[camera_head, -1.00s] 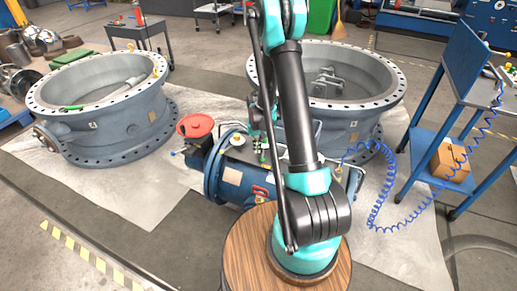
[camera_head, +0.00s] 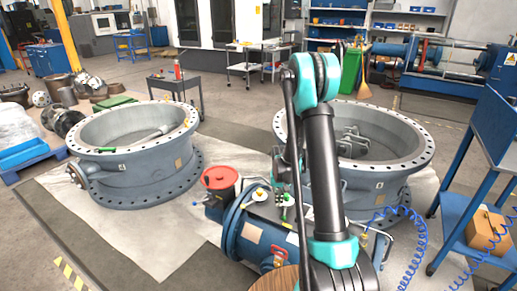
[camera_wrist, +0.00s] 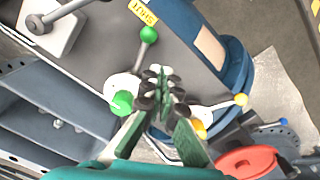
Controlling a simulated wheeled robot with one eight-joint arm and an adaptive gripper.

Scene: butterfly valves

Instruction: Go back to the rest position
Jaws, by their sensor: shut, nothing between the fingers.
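My gripper (camera_wrist: 162,92) shows in the wrist view with its green fingers together and nothing between them. It is over the blue valve actuator (camera_wrist: 185,25), among small levers with a green knob (camera_wrist: 149,34) and a yellow knob (camera_wrist: 241,99). I cannot tell how far above them it is. A red handwheel (camera_wrist: 245,162) is at the lower right. In the head view my teal and black arm stands in front of the actuator (camera_head: 250,235) and the right valve ring (camera_head: 420,150), and mostly hides my gripper.
The left valve ring (camera_head: 135,160) lies on the pale floor sheet (camera_head: 145,250). A blue table (camera_head: 490,140) with a cardboard box (camera_head: 488,230) below stands at the right, with a coiled blue hose (camera_head: 420,240) beside it. Open floor lies behind the rings.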

